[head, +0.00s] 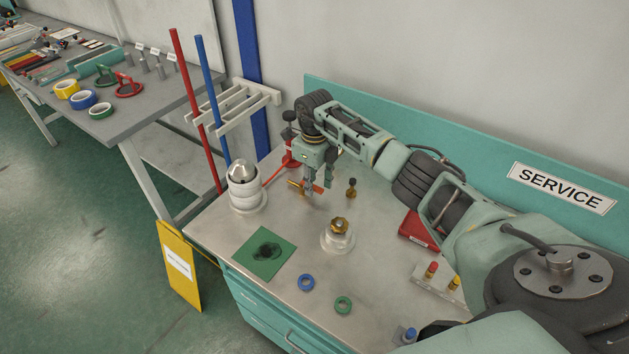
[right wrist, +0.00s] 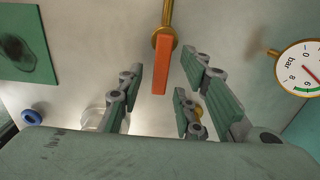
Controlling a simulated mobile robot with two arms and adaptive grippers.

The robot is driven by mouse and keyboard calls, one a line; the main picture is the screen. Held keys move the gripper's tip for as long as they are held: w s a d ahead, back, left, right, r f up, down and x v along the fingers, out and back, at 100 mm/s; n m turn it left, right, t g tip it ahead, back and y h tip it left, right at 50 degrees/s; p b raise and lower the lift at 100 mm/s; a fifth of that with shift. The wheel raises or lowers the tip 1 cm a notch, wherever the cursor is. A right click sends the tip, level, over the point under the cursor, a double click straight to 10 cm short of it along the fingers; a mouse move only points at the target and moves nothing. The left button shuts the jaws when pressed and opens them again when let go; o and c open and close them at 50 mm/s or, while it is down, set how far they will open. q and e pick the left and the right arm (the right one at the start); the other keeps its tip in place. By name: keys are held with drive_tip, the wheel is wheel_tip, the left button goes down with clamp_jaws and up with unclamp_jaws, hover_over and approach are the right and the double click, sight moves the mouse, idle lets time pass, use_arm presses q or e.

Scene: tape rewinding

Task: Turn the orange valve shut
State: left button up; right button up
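The orange valve handle (head: 317,189) is on the service bench, low under my right gripper (head: 314,198). In the right wrist view the orange handle (right wrist: 160,68) is a flat bar reaching from a brass fitting (right wrist: 164,35) into the space between my right gripper's fingers (right wrist: 163,95). The fingers are apart, with a clear gap on both sides of the handle, and I see no contact. The gripper points down and partly hides the valve in the head view. My left gripper is not in view.
A pressure gauge (right wrist: 298,68) marked bar is right of the fingers in the wrist view.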

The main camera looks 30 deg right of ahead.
drive_tip(key=c, duration=0.4)
clamp_jaws()
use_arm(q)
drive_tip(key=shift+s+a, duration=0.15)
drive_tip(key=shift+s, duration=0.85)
